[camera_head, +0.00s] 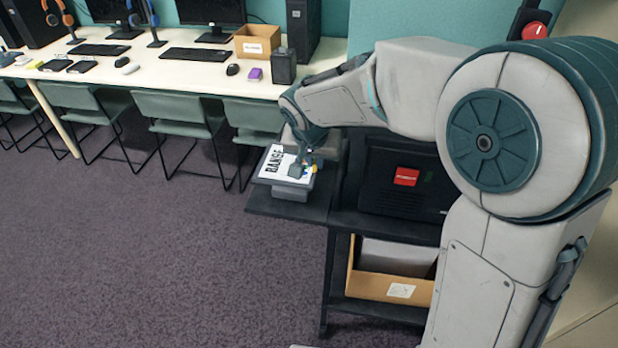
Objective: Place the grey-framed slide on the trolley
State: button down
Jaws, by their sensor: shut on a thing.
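The trolley (290,209) is a black cart with a side leaf sticking out to the left. The grey-framed slide (272,165), a white panel with dark lettering and grey edges, is at this leaf, low over it or resting on it; I cannot tell which. My gripper (299,171) is at the slide's right part, pointing down, and is shut on it. The fingertips are small and partly hidden, so the exact grip is unclear. My forearm passes above the trolley top.
A black case (405,180) with a red label stands on the trolley, right of the slide. A cardboard box (390,288) sits on the lower shelf. Behind are a long desk (190,72) with computers and several green chairs (180,112). The carpet at left is clear.

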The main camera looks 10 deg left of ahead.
aim_at(315, 174)
notch_tip(315, 174, down, 3)
jog(key=shift+w+d+r, duration=0.1)
jog(key=shift+d, duration=0.05)
jog(key=shift+f, duration=1.65)
jog(key=shift+f+b, duration=0.15)
jog(key=shift+b, duration=0.2)
jog(key=c, duration=1.5)
grip_release()
jog(key=shift+c, duration=0.2)
